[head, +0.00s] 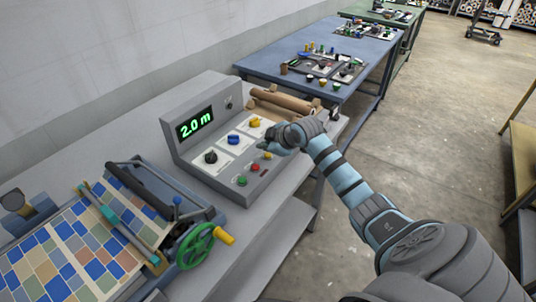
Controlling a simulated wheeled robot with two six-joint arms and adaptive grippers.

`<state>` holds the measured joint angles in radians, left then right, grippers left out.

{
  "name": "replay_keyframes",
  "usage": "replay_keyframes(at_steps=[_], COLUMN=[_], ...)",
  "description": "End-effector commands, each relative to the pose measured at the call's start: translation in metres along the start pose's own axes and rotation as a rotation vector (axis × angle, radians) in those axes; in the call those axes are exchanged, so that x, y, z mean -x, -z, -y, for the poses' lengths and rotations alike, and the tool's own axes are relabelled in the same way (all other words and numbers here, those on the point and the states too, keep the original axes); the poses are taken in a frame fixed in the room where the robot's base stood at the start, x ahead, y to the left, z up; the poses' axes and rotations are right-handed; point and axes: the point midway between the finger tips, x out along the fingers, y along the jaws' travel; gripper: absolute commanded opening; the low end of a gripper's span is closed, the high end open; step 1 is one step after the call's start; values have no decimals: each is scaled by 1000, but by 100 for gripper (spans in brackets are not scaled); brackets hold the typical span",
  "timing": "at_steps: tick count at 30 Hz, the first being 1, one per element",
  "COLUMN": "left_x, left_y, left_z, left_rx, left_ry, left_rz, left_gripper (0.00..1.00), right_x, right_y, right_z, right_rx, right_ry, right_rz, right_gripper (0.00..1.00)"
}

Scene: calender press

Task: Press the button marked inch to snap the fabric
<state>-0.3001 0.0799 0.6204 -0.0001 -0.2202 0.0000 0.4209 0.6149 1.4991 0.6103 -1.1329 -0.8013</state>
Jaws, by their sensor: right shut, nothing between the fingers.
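A grey control box (190,160) stands on the bench with a green display (195,122) reading 2.0 m. Its sloped face has a black knob (211,157), a blue knob (234,139) and a yellow knob (255,122). Below them are a green button (242,181), a red button (255,168) and a yellow button (267,156). Their labels are too small to read. My right gripper (264,147) is shut and empty, over the right end of the panel close to the yellow button; I cannot tell if it touches. Patchwork fabric (75,245) lies in the press at the left. My left gripper is not in view.
The press has a green handwheel (195,246) with a yellow handle and a dark roller (145,188). Brown rolls (283,104) lie behind the box. A blue table (270,62) with small parts stands beyond. Open floor lies to the right.

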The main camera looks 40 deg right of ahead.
Motion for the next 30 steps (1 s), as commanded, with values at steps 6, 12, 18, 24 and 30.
replay_keyframes(at_steps=[6,12,18,24,30], left_x=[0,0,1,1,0], left_y=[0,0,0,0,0], left_z=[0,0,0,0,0], left_rx=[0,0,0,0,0], left_ry=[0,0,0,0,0], left_rz=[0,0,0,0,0], left_gripper=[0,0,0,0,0], right_x=[0,-1,-6,-6,-6], right_y=[0,-1,-4,-4,-5], right_z=[0,1,4,4,5], right_rx=[0,0,-1,0,0], right_ry=[0,0,0,0,0], right_rz=[0,0,1,0,0], right_gripper=[0,0,0,0,0])
